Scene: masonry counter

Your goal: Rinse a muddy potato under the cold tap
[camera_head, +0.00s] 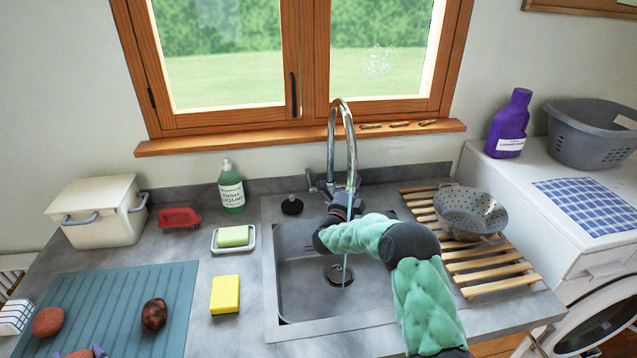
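A dark, blotchy brown potato (154,314) lies on the teal ribbed mat (120,285) at the left. A cleaner reddish potato (48,321) lies at the mat's left edge. The chrome tap (352,150) arches over the grey sink (300,285), and a thin stream of water (346,268) falls towards the drain. My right gripper (341,204) is at the tap's base, near its lever, partly hidden by my green-sleeved arm; its fingers are too small to read. At the bottom left edge, a cut-off shape with greyish tips may be my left gripper (82,352).
A colander (470,212) sits on the wooden slatted rack (490,268) at right. A cream bin (98,212) stands back left.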

